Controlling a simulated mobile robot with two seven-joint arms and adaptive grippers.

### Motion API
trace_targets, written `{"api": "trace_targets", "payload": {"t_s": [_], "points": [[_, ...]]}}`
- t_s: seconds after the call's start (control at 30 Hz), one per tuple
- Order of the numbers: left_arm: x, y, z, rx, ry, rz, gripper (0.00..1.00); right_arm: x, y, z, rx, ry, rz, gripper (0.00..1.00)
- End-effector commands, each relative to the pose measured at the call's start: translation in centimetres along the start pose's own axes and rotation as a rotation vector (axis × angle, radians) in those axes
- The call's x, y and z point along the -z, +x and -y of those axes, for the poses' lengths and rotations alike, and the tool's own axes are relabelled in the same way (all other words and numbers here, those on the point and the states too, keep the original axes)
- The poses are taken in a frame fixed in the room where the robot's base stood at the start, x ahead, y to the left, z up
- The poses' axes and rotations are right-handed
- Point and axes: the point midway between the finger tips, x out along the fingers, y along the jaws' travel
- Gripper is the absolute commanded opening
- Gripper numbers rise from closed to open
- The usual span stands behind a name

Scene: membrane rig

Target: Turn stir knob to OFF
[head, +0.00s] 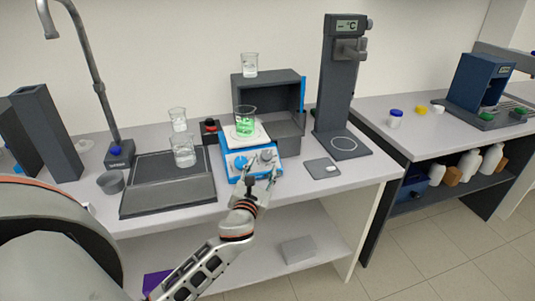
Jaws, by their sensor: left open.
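A blue stirring hotplate (229,146) stands on the bench with a beaker of green liquid (245,122) on its pale top plate. Two grey knobs are on its front: a left knob (240,162) and a right knob (267,156). I cannot read their labels or settings, so I cannot tell which one is the stir knob. My left gripper (261,176) is open in front of the right knob, its fingers pointing at the hotplate's front. I cannot tell whether the fingertips touch the knob. My right gripper is not in view.
A dark open-fronted box (269,77) stands behind the hotplate, with a beaker (250,65) on top. Left are two beakers and a dark sink-like tray (160,206). Right are a flat grey pad (322,168) and a tall °C instrument (337,85). A lower shelf runs underneath.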

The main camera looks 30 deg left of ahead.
Motion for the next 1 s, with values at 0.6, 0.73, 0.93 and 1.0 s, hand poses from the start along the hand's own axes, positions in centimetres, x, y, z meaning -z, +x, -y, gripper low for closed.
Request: {"api": "trace_targets", "payload": {"t_s": [0.6, 0.73, 0.93, 1.0], "points": [[0.0, 6.6, 0.0, 0.000, -0.002, -0.001, 0.44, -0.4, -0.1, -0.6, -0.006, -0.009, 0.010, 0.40], [0.0, 6.6, 0.0, 0.000, -0.002, -0.001, 0.44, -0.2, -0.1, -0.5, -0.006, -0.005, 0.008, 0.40], [0.0, 6.6, 0.0, 0.000, -0.002, 0.000, 0.10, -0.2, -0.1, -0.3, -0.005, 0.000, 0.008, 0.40], [0.0, 6.6, 0.0, 0.000, -0.002, 0.000, 0.05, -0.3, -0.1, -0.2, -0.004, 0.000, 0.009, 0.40]]}}
